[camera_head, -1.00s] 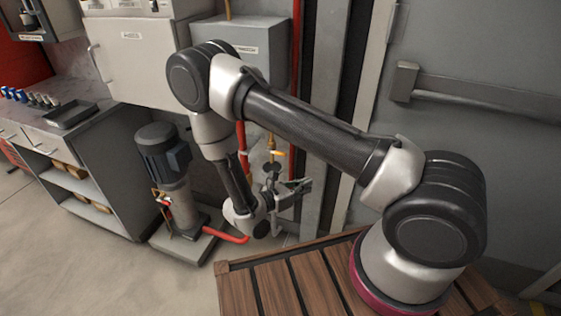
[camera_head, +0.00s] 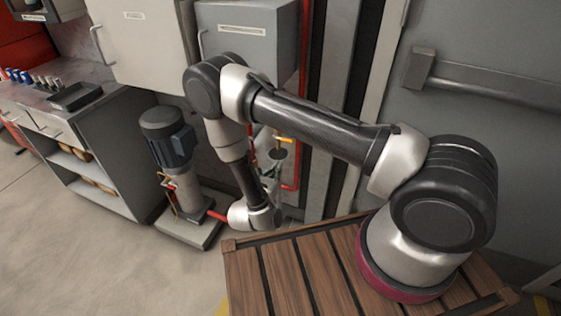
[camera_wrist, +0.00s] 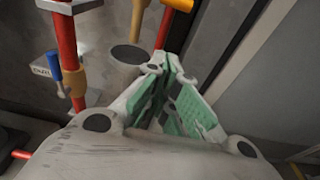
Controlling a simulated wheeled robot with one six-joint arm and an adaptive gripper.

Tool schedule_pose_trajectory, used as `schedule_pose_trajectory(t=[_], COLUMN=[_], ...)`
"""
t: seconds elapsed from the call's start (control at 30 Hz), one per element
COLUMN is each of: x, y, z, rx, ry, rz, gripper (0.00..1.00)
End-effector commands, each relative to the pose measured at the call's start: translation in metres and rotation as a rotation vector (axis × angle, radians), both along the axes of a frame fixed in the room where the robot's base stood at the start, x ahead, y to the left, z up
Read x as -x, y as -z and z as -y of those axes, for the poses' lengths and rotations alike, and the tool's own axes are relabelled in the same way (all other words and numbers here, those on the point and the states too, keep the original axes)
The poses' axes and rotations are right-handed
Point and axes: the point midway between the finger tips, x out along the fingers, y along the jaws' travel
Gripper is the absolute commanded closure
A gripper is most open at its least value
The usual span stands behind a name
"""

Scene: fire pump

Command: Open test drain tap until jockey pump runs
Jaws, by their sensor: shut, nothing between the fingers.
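The test drain tap (camera_head: 284,139) shows a yellow-orange handle on the pipework behind my arm. A grey cup (camera_wrist: 127,57) sits beneath the spout. My gripper (camera_wrist: 166,68) is shut and empty, its green-padded fingers pointing up towards the spout and cup. The tips look close to the cup; contact cannot be told. In the head view my gripper (camera_head: 271,176) is partly hidden by my wrist. The jockey pump (camera_head: 170,165) stands upright at left; whether it runs cannot be seen.
A red pipe (camera_wrist: 66,45) with a blue-handled valve (camera_wrist: 55,66) rises left of the cup. Grey cabinets (camera_head: 245,40) hang above the pipework. A wooden slatted deck (camera_head: 290,270) lies in front. A workbench (camera_head: 100,110) stands left; the floor before it is clear.

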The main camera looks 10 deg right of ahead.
Motion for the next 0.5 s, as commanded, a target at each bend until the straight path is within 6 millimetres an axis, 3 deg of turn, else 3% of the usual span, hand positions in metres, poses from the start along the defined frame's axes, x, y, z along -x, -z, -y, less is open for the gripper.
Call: schedule_pose_trajectory(t=[0.43, 0.5], x=[-0.072, -0.071], y=[0.013, 0.001], z=[0.055, 0.051], rx=[-0.001, 0.000], ry=[0.006, -0.001], rz=[0.001, 0.001], gripper=[1.00, 1.00])
